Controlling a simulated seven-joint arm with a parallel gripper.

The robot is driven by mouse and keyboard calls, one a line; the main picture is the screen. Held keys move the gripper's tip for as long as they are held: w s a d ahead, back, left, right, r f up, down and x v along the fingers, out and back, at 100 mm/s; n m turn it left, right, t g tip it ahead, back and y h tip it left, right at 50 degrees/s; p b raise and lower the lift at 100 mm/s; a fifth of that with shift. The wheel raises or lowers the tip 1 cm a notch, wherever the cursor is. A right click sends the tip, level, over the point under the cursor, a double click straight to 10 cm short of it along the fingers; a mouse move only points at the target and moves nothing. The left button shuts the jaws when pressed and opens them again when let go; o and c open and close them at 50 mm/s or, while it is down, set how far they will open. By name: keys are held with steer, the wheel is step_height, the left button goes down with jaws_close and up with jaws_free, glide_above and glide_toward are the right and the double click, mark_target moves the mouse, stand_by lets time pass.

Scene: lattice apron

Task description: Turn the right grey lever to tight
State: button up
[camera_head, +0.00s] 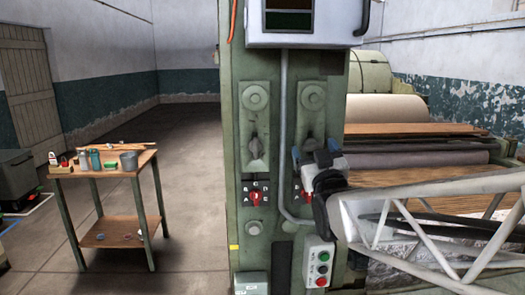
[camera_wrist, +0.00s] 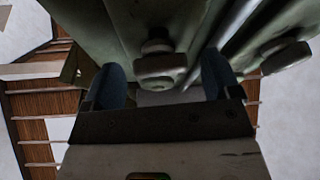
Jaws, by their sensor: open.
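The right grey lever (camera_head: 309,143) is on the green machine column, partly hidden behind my gripper (camera_head: 315,152) in the head view. In the wrist view, a grey lever (camera_wrist: 160,66) on a round stem lies between the two blue fingertips of my gripper (camera_wrist: 162,74). The jaws are open, with a visible gap on each side of the lever. The left grey lever (camera_head: 257,148) hangs upright on the column, apart from my gripper. Another grey lever (camera_wrist: 285,56) shows at the right of the wrist view. I cannot read any tight marking.
A grey pipe (camera_head: 284,130) runs down the column between the levers. Red selector switches sit below, one at the left (camera_head: 256,195). A button box (camera_head: 318,264) is lower down. Rollers (camera_head: 415,155) stand at the right. A table (camera_head: 120,172) with several items is at the left.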

steer(key=c, duration=0.9)
steer(key=shift+m+h, duration=0.4)
steer(key=shift+m, duration=0.4)
steer(key=m+h, duration=0.3)
steer(key=m, duration=0.2)
steer(key=shift+a, duration=0.15)
steer(key=m+g+h, duration=0.1)
steer(key=m+h, duration=0.1)
steer(key=m, duration=0.2)
steer(key=m+h, duration=0.1)
steer(key=m, duration=0.3)
steer(key=shift+a+g+h, duration=0.15)
steer(key=shift+g+h, duration=0.25)
steer(key=m+g, duration=0.1)
steer(key=m, duration=0.2)
steer(key=m+g+h, duration=0.1)
steer(key=m, duration=0.2)
steer(key=shift+a+r+m, duration=0.1)
steer(key=shift+r+m, duration=0.1)
steer(key=shift+m, duration=0.1)
steer(key=m+g, duration=0.2)
steer(key=m, duration=0.2)
steer(key=shift+r+m, duration=0.1)
steer(key=shift+m, duration=0.2)
